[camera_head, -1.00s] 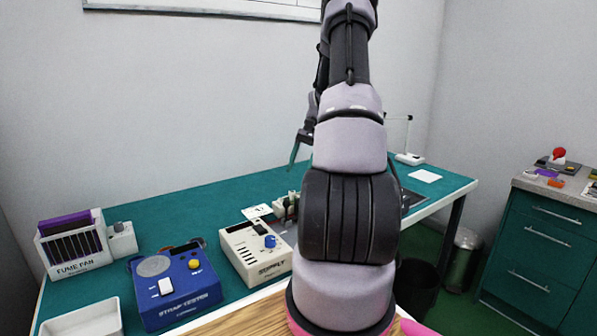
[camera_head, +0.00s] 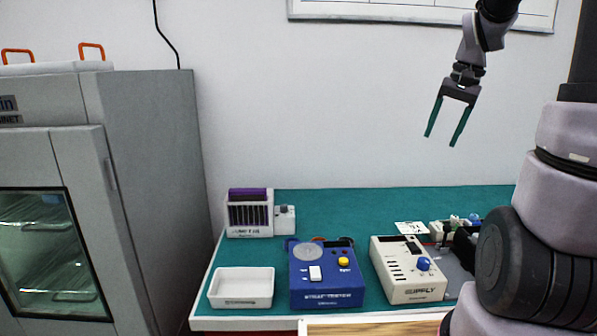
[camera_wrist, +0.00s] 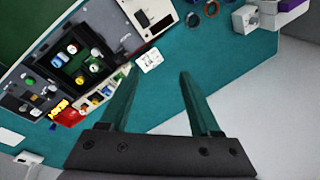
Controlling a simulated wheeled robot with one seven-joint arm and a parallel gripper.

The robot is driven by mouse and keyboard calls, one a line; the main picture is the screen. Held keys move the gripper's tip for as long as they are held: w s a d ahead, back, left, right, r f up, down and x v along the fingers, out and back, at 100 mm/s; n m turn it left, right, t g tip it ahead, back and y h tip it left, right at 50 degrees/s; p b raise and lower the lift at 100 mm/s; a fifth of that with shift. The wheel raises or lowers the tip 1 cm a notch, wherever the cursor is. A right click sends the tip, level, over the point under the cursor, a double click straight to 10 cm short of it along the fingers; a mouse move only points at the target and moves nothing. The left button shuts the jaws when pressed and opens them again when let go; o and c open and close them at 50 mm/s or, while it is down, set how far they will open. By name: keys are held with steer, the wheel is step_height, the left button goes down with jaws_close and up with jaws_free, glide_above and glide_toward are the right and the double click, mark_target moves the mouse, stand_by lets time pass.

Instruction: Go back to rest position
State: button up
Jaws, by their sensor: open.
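My gripper (camera_head: 442,137) is open and empty. In the head view it hangs in the air in front of the white wall, above the green-topped bench (camera_head: 380,205), with its two green fingers apart and pointing down. In the wrist view my gripper (camera_wrist: 158,72) shows with its fingers spread over the bench and nothing between them. My arm rises at the right side of the head view.
On the bench are a white tray (camera_head: 242,288), a blue strap tester (camera_head: 325,290), a cream supply box (camera_head: 405,285) and a fume fan (camera_head: 249,220). A grey cabinet (camera_head: 155,150) stands left. The wrist view shows a dark board (camera_wrist: 75,65) with coloured parts.

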steer(key=s+a+r+n+t, duration=0.1)
steer(key=s+a+r+t, duration=0.1)
steer(key=s+a, duration=0.3)
steer(key=s+a+r+n+t, duration=0.1)
steer(key=s+a+r+t, duration=0.2)
steer(key=s, duration=0.7)
steer(key=shift+a+r+n, duration=0.4)
steer(key=shift+a+r, duration=0.5)
steer(key=shift+a, duration=0.15)
steer(key=shift+d, duration=0.1)
